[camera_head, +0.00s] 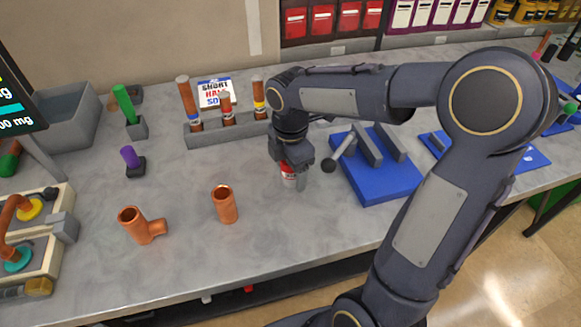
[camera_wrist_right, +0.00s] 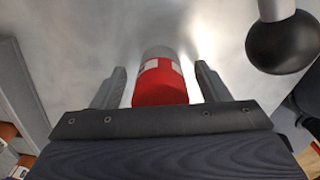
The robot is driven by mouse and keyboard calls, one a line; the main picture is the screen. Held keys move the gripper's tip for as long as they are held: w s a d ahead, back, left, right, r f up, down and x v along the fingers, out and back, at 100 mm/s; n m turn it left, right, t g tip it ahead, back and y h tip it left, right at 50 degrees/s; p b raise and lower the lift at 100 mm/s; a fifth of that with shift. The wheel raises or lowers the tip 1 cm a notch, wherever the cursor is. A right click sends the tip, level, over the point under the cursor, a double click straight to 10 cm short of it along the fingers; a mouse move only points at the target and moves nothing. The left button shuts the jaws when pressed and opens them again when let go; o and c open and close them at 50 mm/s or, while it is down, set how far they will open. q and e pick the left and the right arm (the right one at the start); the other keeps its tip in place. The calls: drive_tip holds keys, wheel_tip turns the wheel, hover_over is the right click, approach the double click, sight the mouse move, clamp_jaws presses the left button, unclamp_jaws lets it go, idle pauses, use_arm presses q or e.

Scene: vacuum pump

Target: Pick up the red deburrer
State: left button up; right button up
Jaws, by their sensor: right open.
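The red deburrer (camera_head: 288,174) stands on the grey table near its middle, mostly hidden under my right gripper (camera_head: 291,175) in the head view. In the right wrist view the deburrer (camera_wrist_right: 161,83) shows a red body with a small white label and a grey far end. My right gripper (camera_wrist_right: 153,88) is open, with one finger on each side of the deburrer. Small gaps show between the fingers and the red body. My left gripper is not in view.
A blue fixture (camera_head: 385,185) with a lever and black ball (camera_head: 328,165) stands close on the right. A grey rack (camera_head: 225,132) with several tools is behind. Copper fittings (camera_head: 224,205) (camera_head: 141,226) stand to the left. The table front between them is clear.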

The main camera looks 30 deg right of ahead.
drive_tip(key=shift+f, duration=0.2)
drive_tip(key=c, duration=1.1)
drive_tip(key=shift+r, duration=0.1)
